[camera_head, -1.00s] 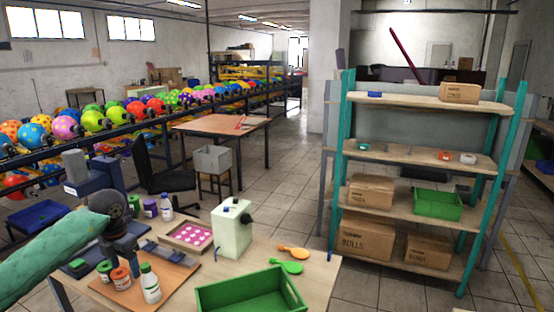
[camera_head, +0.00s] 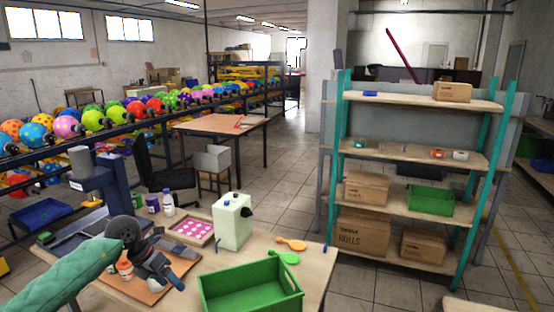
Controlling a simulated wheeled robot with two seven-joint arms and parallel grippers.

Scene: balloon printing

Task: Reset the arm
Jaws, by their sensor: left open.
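My left arm comes in from the lower left in a green sleeve. My left gripper (camera_head: 167,276) is open and empty over the near left of the wooden table (camera_head: 318,262). It hangs above an orange-brown board (camera_head: 183,267) and partly hides the small bottles there, one with an orange label (camera_head: 124,268). I cannot see it touch anything. My right gripper is not in view.
A green crate (camera_head: 250,290) stands at the table's front. Behind it are a pale green machine (camera_head: 233,222), a tray of pink discs (camera_head: 191,231) and orange and green paddles. A blue-grey press (camera_head: 97,185) stands at left. A shelf (camera_head: 415,155) stands right.

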